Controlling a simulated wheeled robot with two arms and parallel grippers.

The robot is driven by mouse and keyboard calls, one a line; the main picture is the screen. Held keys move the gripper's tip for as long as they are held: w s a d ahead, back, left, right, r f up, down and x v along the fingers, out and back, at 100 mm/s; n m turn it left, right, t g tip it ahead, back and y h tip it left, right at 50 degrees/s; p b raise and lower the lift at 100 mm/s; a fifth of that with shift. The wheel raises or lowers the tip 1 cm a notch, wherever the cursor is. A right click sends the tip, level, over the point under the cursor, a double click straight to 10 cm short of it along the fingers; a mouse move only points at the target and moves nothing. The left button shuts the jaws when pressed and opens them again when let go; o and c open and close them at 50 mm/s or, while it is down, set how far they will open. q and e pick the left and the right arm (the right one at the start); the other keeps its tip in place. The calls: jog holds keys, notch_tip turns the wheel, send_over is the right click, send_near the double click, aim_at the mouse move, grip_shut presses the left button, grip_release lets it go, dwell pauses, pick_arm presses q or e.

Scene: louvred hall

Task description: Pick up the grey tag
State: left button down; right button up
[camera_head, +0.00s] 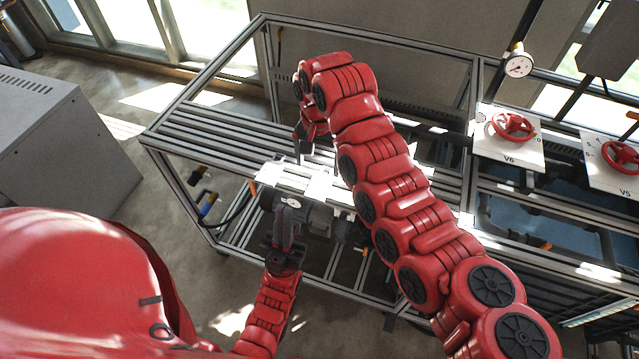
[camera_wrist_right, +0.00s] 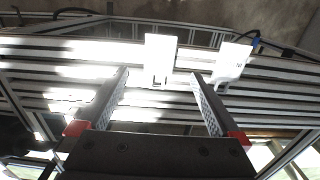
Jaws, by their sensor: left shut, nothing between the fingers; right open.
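Two pale, flat tag-like pieces show in the right wrist view, washed out by sun. One pale tag (camera_wrist_right: 160,52) lies ahead of my right gripper (camera_wrist_right: 160,80), roughly in line with the gap between its fingers. The other pale tag (camera_wrist_right: 233,62) lies to its right, tilted. I cannot tell by colour which one is grey. In the head view my right gripper (camera_head: 317,162) is open and points down over the slatted bench. My left gripper (camera_head: 287,212) is shut and empty at the bench's near edge. Glare hides the tags' outlines in the head view.
The bench (camera_head: 190,130) has metal slats and an open frame below. Red valve wheels on panels V6 (camera_head: 510,150) and V5 (camera_head: 612,172) stand at right, with a gauge (camera_head: 518,65) behind. A grey cabinet (camera_head: 60,145) stands at left. The bench's left slats are clear.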

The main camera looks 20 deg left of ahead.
aim_at(320, 184)
notch_tip(320, 184, down, 2)
jog(key=shift+s+f, duration=0.1)
jog(key=shift+f, duration=0.65)
jog(key=shift+w+d+f+p, duration=0.1)
jog(key=shift+w+f+p, duration=0.15)
jog(key=shift+f+p, duration=0.3)
jog(key=shift+w+f+p, duration=0.2)
jog(key=shift+f+p, duration=0.35)
jog(key=shift+w+f+p, duration=0.1)
jog(key=shift+f+p, duration=0.25)
jog(key=shift+f, duration=1.05)
jog(key=shift+c, duration=0.3)
jog(key=c, duration=1.3)
jog(key=shift+r, duration=0.15)
